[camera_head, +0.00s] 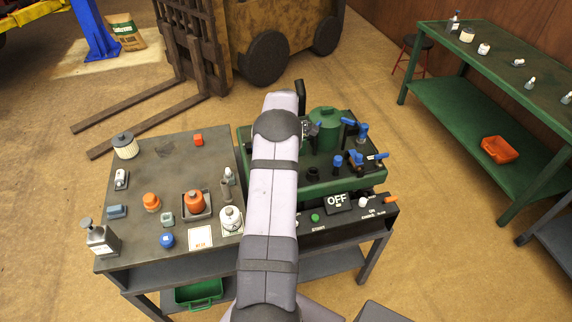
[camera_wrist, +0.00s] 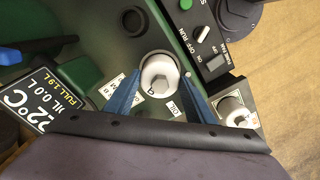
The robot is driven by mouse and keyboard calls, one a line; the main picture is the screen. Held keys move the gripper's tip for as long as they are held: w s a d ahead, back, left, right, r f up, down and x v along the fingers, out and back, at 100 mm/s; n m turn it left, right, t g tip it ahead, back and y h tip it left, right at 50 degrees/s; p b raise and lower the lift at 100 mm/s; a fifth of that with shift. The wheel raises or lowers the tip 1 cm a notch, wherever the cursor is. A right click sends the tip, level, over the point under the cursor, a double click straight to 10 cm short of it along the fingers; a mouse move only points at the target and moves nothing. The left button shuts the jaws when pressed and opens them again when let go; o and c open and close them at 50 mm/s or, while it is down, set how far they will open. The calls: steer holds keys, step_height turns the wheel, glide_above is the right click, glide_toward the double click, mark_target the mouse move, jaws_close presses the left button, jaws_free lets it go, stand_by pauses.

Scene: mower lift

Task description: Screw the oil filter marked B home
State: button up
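In the wrist view a white oil filter (camera_wrist: 161,72) with a hexagonal end stands over the green machine, beside an "OIL" label. A small dark mark shows on its end; I cannot read the letter for sure. My gripper (camera_wrist: 161,78) has its two blue fingers on opposite sides of this filter, with no gap visible at either fingertip, so it looks shut on it. How far the filter is seated is hidden. A second white filter (camera_wrist: 238,112) is at the right. In the head view my arm hides the gripper; a white filter (camera_head: 231,218) stands on the bench.
The green machine (camera_head: 248,138) carries blue-handled fittings and a green tank (camera_head: 325,126). A panel reading "OFF" (camera_head: 337,202) is at its front. An orange part (camera_head: 194,201), a blue cap (camera_head: 167,240) and a pump bottle (camera_head: 99,238) stand on the bench.

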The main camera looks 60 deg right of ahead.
steer(key=o, duration=0.5)
steer(key=c, duration=0.6)
steer(key=m, duration=0.5)
steer(key=shift+m, duration=0.8)
steer(key=m, duration=0.4)
steer(key=shift+m, duration=1)
